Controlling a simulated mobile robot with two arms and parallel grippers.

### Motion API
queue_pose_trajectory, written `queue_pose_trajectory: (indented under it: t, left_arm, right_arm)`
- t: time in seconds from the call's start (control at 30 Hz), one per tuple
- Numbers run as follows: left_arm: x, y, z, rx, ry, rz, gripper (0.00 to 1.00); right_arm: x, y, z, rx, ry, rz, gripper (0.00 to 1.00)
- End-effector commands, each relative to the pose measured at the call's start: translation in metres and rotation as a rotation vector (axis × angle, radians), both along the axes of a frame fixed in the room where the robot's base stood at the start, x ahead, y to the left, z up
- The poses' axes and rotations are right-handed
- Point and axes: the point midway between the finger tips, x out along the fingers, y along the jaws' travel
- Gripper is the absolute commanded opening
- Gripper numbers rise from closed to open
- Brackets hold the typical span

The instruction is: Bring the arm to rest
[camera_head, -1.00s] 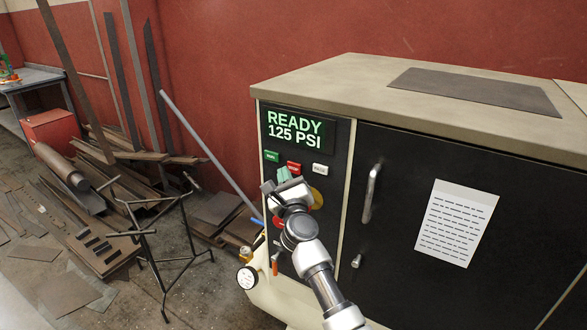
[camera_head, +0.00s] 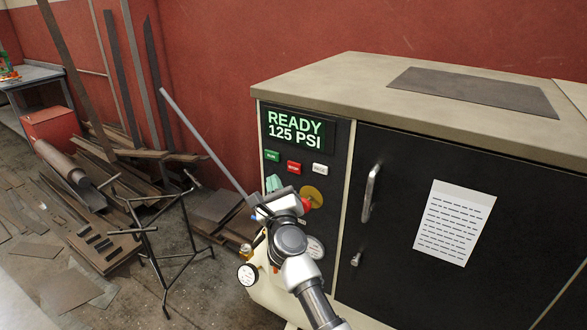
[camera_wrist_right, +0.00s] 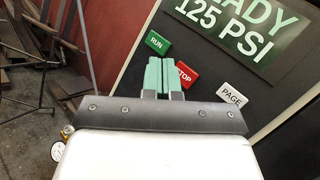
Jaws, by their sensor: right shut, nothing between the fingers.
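My right arm reaches up from the bottom of the head view, in front of the machine's control panel. My right gripper (camera_head: 274,184) is shut and empty, its green fingertips together below the green RUN button (camera_head: 272,155). In the wrist view the closed fingers (camera_wrist_right: 161,76) point up at the panel, between the RUN button (camera_wrist_right: 158,42) and the red STOP button (camera_wrist_right: 185,76). Whether the fingertips touch the panel cannot be told; they look apart from the buttons. The display (camera_head: 295,130) reads READY, 125 PSI. My left gripper is not in view.
The machine (camera_head: 350,90) has a dark door with a handle (camera_head: 371,193) and a paper sheet (camera_head: 455,222). A gauge (camera_head: 247,275) sits low at its left. A red wall is behind.

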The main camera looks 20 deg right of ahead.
Motion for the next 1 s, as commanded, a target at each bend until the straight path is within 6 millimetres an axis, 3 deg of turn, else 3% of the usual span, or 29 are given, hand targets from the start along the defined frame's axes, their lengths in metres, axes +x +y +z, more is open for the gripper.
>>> queue_pose_trajectory:
  t: [0.27, 0.37, 0.47, 0.67, 0.8, 0.87, 1.0]
  left_arm:
    - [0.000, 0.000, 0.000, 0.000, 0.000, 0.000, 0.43]
    - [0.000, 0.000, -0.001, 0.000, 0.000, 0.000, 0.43]
    - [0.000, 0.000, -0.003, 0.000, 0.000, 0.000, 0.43]
    - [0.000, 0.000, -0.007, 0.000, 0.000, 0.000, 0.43]
    - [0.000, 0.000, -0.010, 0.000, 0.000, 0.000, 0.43]
    - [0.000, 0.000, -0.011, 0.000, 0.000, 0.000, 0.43]
    - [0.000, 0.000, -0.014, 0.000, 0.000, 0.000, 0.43]
  right_arm:
    - [0.000, 0.000, -0.001, -0.004, 0.002, -0.001, 0.00]
    - [-0.001, 0.001, -0.019, -0.059, 0.034, -0.007, 0.00]
    - [-0.005, 0.004, -0.066, -0.214, 0.118, -0.014, 0.00]
    - [-0.039, 0.015, -0.210, -0.716, 0.361, 0.037, 0.00]
    - [-0.084, 0.019, -0.308, -1.060, 0.508, 0.142, 0.00]
    - [-0.108, 0.020, -0.348, -1.199, 0.562, 0.203, 0.00]
    - [-0.174, 0.018, -0.434, -1.505, 0.663, 0.377, 0.00]
